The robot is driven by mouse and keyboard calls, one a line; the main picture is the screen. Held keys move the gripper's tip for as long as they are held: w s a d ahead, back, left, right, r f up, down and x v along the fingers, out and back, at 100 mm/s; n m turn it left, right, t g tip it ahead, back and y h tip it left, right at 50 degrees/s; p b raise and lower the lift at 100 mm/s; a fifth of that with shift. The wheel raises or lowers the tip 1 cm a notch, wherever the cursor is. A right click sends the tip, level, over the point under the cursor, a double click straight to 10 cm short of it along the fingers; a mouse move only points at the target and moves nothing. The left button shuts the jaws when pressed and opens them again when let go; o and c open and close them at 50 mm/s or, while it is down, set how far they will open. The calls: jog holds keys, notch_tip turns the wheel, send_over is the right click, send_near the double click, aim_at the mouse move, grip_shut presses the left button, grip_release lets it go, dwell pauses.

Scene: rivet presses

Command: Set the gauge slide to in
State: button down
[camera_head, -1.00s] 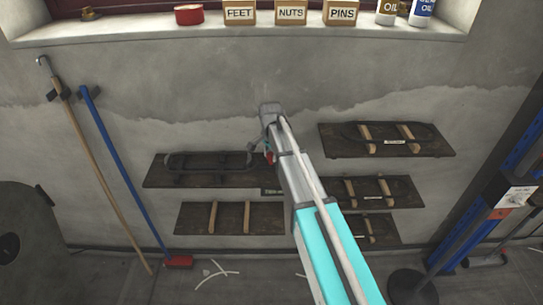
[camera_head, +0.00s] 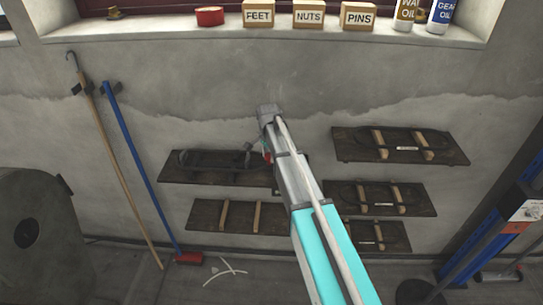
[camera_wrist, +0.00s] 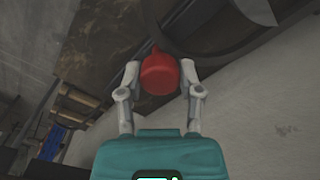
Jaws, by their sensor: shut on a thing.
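A red knob (camera_wrist: 158,76) with a small pointed tip sits between the two grey fingers of my gripper (camera_wrist: 160,68) in the wrist view. The fingers are shut on it from both sides. The knob stands in front of a dark board (camera_wrist: 100,45) with a curved dark rail (camera_wrist: 215,45) beside it. In the head view a bit of red (camera_head: 267,157) shows beside my arm, at the right end of the upper left dark board (camera_head: 180,174). My arm hides most of that end. I cannot read the slide's position.
Other dark boards with wooden bars hang on the wall, lower left (camera_head: 208,216) and upper right (camera_head: 350,148). A broom (camera_head: 140,165) and a wooden pole (camera_head: 118,170) lean at the left. Labelled boxes (camera_head: 308,16) stand on the sill. A blue frame (camera_head: 495,215) is at the right.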

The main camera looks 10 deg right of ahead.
jog(key=shift+c, duration=1.3)
grip_release()
jog(key=shift+w+a, duration=0.1)
jog(key=shift+a, duration=0.3)
jog(key=shift+d, duration=0.2)
